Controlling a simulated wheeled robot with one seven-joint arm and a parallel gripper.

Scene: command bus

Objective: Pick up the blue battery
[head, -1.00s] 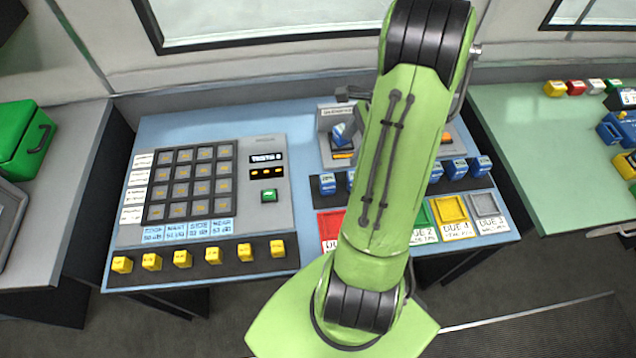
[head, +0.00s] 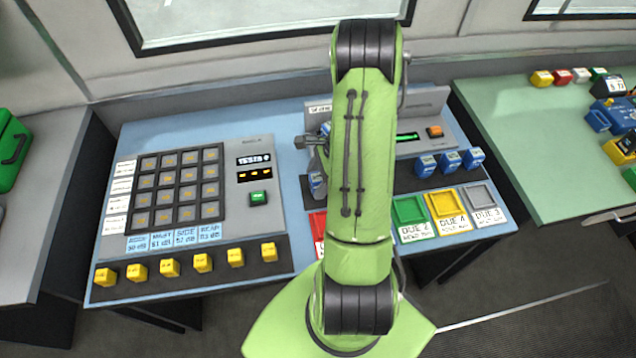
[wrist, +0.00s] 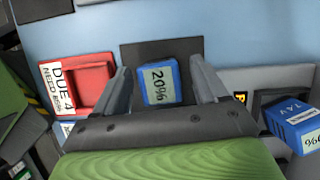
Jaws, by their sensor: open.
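Several blue batteries are in view. One blue battery (wrist: 160,85), marked 20%, lies on a dark strip between the fingers of my gripper (wrist: 160,68) in the wrist view. The fingers are apart, with a gap visible on each side of it. It appears to be the leftmost rack battery (head: 316,183), just left of my arm in the head view. A second blue battery (wrist: 294,125) sits at the right of the wrist view, in the grey console. More blue batteries (head: 450,160) stand right of my arm. My arm hides the middle of the rack.
A red tray (wrist: 108,85) is close beside my left finger in the wrist view. Green (head: 408,210), yellow (head: 446,205) and grey (head: 481,196) trays line the bench front. A button panel (head: 178,190) and yellow blocks (head: 202,263) are at left.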

